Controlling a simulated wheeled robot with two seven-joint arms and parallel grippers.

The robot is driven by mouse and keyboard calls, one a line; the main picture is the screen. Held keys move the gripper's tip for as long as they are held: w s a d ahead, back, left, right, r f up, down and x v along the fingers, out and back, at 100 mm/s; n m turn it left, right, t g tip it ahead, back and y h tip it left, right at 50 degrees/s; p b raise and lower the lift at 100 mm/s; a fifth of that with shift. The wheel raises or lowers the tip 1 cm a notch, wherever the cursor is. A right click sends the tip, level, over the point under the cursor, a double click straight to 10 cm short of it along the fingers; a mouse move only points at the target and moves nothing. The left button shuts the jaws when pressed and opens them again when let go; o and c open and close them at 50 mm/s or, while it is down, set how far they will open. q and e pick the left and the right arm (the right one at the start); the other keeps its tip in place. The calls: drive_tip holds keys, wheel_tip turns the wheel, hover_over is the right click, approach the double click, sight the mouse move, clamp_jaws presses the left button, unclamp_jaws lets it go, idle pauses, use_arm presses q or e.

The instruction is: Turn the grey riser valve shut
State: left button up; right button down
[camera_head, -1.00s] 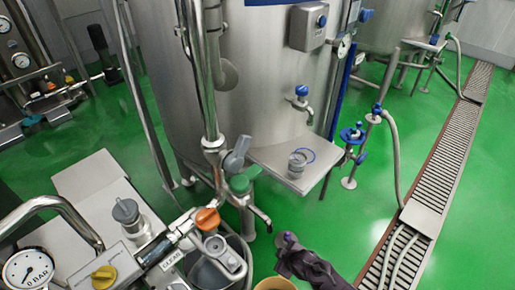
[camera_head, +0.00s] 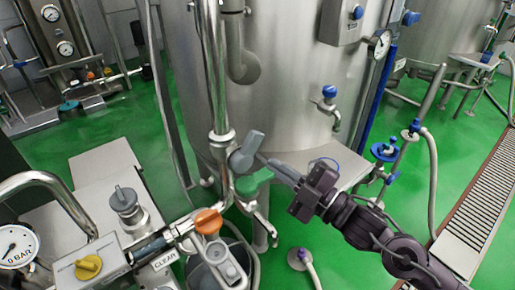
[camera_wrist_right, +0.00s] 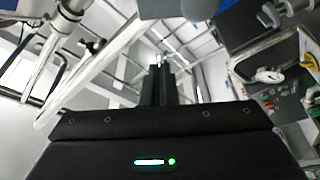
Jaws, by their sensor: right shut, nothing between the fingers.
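The grey riser valve's lever (camera_head: 246,150) sits on the upright steel pipe in front of the big tank and slants up to the right. A green handle (camera_head: 254,182) is just below it. My right gripper (camera_head: 270,163) reaches in from the right, shut and empty, with its fingertips close to the right side of the grey lever. I cannot tell whether they touch it. In the right wrist view the dark fingers (camera_wrist_right: 166,82) point up toward a blue-grey part at the top edge, cut off by the frame. My left gripper is not in view.
An orange handle (camera_head: 207,221) and a yellow knob (camera_head: 88,267) are on the pipework at lower left, near a gauge (camera_head: 17,246). A steel shelf (camera_head: 345,163) is behind my right gripper. A blue-handled tap (camera_head: 329,92) is above.

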wheel_tip(320, 180, up, 3)
drive_tip(key=p, duration=0.4)
hover_over(247, 152)
drive_tip(key=s+a, duration=0.1)
drive_tip(key=s, duration=0.2)
drive_tip(key=w+d+f, duration=0.2)
drive_tip(key=shift+d+f+p, duration=0.1)
drive_tip(key=shift+f+p, duration=0.25)
drive_tip(key=shift+f, duration=0.05)
drive_tip(key=shift+w+d+f, duration=0.1)
drive_tip(key=shift+d, duration=0.05)
